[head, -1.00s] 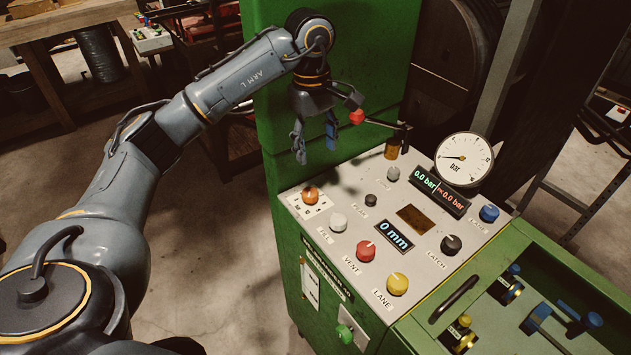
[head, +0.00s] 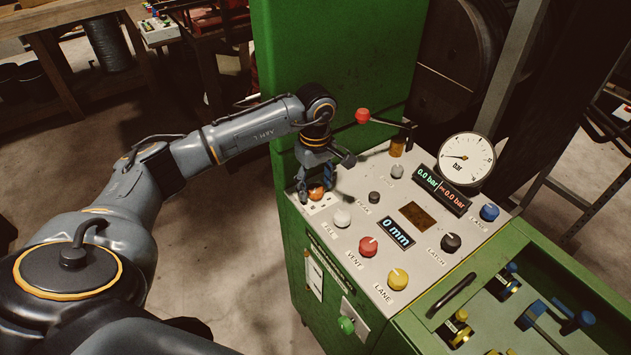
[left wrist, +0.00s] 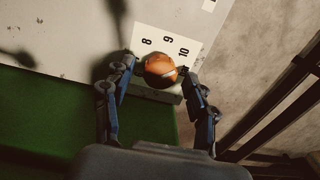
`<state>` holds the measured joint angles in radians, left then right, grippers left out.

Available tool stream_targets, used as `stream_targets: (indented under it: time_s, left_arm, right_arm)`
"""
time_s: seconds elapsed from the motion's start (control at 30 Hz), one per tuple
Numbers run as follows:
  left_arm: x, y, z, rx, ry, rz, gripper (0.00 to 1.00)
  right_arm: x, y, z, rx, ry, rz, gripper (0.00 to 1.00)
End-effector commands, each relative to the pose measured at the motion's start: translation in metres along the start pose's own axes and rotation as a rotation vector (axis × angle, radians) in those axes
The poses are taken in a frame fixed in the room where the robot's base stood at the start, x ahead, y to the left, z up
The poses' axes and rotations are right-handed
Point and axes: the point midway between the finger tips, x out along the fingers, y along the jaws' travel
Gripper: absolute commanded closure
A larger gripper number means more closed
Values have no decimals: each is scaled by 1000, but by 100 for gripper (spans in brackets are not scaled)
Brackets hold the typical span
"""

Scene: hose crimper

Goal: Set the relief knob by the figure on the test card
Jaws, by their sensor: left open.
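The orange relief knob (head: 316,193) sits at the far left corner of the grey panel. In the left wrist view the knob (left wrist: 160,69) is round, with a white scale plate (left wrist: 168,42) reading 8, 9 and 10 beside it. My left gripper (head: 315,196) is open over the knob, pointing down, with one finger on each side; whether they touch it I cannot tell. It also shows in the left wrist view (left wrist: 158,82). A paper card (head: 314,274) hangs on the green front, its writing too small to read. My right gripper is not in view.
The panel (head: 335,238) carries white, red (head: 368,246), yellow (head: 398,279), black and blue knobs close by. A red-ended lever (head: 363,116) stands behind the gripper. A dial gauge (head: 467,159) and displays stand at the right.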

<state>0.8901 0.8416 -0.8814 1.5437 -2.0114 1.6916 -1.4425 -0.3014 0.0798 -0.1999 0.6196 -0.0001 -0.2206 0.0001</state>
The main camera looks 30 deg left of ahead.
Motion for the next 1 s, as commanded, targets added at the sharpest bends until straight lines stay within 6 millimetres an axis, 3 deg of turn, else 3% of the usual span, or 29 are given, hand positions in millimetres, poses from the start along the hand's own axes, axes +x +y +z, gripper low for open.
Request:
stream_targets:
  time_s: [0.3, 0.57, 1.0]
  left_arm:
    - [3, 0, 0, 1, 0, 0, 42]
    - [3, 0, 0, 0, 0, 0, 95]
    - [4, 0, 0, -83, 1, -1, 97]
  right_arm:
    - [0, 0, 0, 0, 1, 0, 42]
    - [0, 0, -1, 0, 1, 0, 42]
    - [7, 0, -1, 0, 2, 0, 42]
